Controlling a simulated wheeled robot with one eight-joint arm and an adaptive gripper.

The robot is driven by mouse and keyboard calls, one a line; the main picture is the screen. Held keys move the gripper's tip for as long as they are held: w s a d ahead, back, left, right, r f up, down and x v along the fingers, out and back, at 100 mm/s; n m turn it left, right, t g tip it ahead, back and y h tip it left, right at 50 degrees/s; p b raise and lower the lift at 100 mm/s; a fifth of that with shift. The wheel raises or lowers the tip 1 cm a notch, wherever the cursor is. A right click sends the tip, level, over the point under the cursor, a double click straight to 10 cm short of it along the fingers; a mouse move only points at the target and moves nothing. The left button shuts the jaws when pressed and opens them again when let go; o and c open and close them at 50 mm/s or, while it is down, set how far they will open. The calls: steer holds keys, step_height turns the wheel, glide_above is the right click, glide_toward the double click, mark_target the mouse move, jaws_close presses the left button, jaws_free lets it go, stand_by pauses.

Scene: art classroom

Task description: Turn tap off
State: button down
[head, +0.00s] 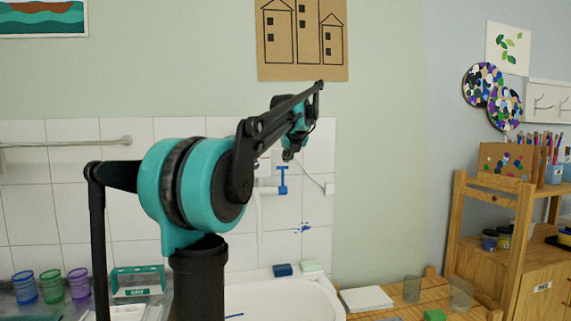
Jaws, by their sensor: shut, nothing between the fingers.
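The tap shows in the head view as a white wall-mounted body with a blue handle (283,178) on its right side. It is on the white tiled wall above the sink (285,297). My arm partly covers the tap's left part. My gripper (288,156) is small in the view, just above the blue handle, pointing down, and shut with nothing in it. I cannot tell whether it touches the handle. A thin pale vertical streak runs below the tap; I cannot tell whether it is water.
A blue sponge (282,270) and a pale green block (311,267) lie on the sink's back rim. Coloured cups (51,286) and a teal rack (137,281) stand left.

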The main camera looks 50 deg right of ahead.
steer(key=s+a+r, duration=0.2)
steer(key=s+r, duration=0.1)
steer(key=r, duration=0.3)
glide_toward(283, 169)
step_height(283, 169, down, 4)
steer(key=w, duration=0.1)
steer(key=shift+w+d+r, duration=0.1)
steer(key=shift+w+d, duration=0.85)
steer(key=shift+d, duration=0.1)
steer(key=shift+w+d, duration=0.35)
steer(key=shift+w, duration=0.15)
